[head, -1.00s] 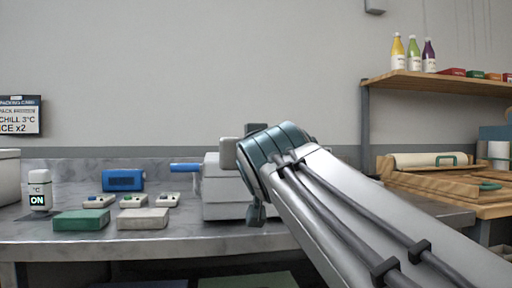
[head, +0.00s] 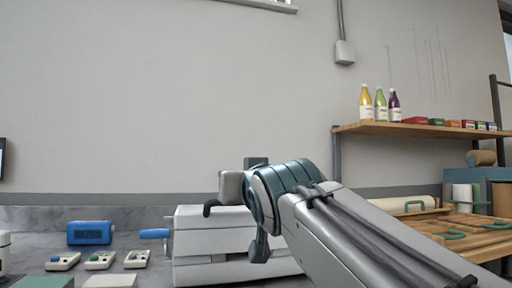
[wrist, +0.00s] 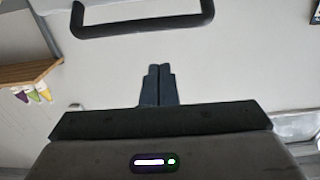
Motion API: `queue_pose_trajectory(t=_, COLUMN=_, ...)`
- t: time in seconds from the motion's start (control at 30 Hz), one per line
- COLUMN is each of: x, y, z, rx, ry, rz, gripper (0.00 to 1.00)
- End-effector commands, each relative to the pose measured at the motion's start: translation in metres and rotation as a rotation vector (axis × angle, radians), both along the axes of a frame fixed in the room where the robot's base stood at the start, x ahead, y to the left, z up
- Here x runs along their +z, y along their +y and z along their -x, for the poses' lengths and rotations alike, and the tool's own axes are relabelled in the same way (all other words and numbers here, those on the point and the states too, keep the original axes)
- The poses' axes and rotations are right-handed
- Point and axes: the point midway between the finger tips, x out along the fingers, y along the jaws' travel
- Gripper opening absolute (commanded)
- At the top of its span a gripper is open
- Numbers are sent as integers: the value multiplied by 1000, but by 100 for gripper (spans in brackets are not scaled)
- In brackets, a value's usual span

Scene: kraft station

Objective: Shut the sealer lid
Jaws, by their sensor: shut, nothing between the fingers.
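The sealer (head: 212,246) is a pale, boxy machine on the counter in the head view, partly hidden behind my arm. A seam divides its upper part from its lower part. I cannot tell for sure how far its lid is open. A blue-gripped lever (head: 155,234) sticks out at its left. A dark bar handle (wrist: 142,27) crosses the top of the wrist view, apart from my fingertips. My gripper (wrist: 159,70) has its two dark fingers together, with nothing between them. In the head view my wrist is above the sealer and my fingertips are hidden.
Left of the sealer are a blue box (head: 90,233), several small devices (head: 100,261) and a green block (head: 45,282). A shelf (head: 430,130) with bottles hangs at the right, above wooden boards (head: 470,232). The wall above the sealer is clear.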

Motion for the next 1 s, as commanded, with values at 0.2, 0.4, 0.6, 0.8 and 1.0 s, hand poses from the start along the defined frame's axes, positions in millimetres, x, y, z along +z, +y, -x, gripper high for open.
queue_pose_trajectory(t=0.2, x=25, y=-32, z=3, rx=-2, ry=-3, rz=-2, gripper=0)
queue_pose_trajectory(t=0.4, x=38, y=-58, z=5, rx=-6, ry=-2, rz=0, gripper=0)
queue_pose_trajectory(t=0.6, x=43, y=-71, z=5, rx=-9, ry=-1, rz=1, gripper=0)
queue_pose_trajectory(t=0.8, x=56, y=-67, z=-6, rx=-8, ry=68, rz=14, gripper=0)
queue_pose_trajectory(t=1.0, x=70, y=-50, z=-32, rx=-1, ry=256, rz=51, gripper=0)
